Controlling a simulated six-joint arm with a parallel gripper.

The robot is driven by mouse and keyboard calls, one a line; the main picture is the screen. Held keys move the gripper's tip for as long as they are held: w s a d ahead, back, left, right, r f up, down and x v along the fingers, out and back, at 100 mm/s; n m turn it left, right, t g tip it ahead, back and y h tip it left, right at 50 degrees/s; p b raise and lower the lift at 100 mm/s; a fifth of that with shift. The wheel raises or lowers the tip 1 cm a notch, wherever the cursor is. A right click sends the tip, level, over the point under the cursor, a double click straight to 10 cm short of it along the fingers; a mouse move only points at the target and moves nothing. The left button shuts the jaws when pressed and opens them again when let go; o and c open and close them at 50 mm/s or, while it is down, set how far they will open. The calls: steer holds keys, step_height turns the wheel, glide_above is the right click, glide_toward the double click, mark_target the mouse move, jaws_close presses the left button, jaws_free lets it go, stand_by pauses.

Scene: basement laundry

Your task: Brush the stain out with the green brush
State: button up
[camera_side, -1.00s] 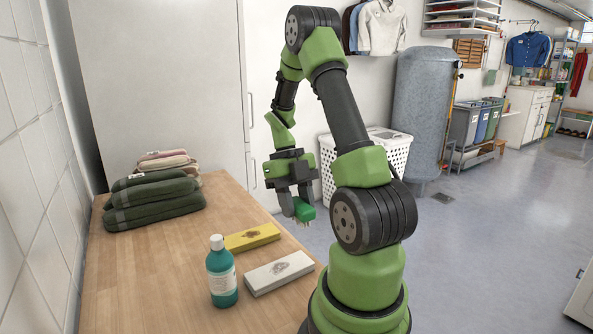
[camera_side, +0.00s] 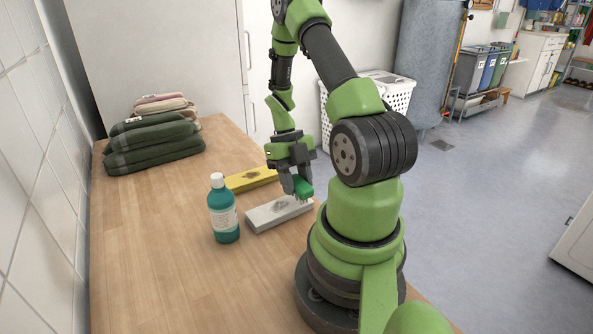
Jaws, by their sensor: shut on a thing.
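My gripper (camera_side: 294,185) is shut on the green brush (camera_side: 304,188), which points bristles down. The brush is at the right end of a white slab (camera_side: 265,218) with a dark stain (camera_side: 286,203) on its top. I cannot tell whether the bristles touch the slab. The stain lies just left of the brush and is in plain view. A yellow slab (camera_side: 240,183), also with a dark mark (camera_side: 256,174), lies behind the white one.
A teal bottle (camera_side: 223,212) with a white cap stands upright close to the white slab's left end. Folded towels (camera_side: 155,140) are stacked at the table's far left. The wooden table (camera_side: 150,245) is clear at front left. A white laundry basket (camera_side: 392,97) stands behind my arm.

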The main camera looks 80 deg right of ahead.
mark_target(302, 184)
steer(key=shift+f, duration=0.85)
steer(key=shift+w+a+r, duration=0.25)
steer(key=shift+w+a, duration=0.25)
steer(key=shift+a, duration=0.05)
steer(key=shift+w+a+r, duration=0.2)
steer(key=shift+w+a, duration=0.3)
steer(key=shift+a, duration=0.05)
steer(key=shift+w+a, duration=1.25)
steer(key=shift+a, duration=0.1)
steer(key=s+d, duration=0.4)
steer(key=shift+s+d, duration=0.2)
steer(key=shift+d, duration=0.15)
steer(key=shift+d+r, duration=0.15)
steer(key=shift+r, duration=3.1)
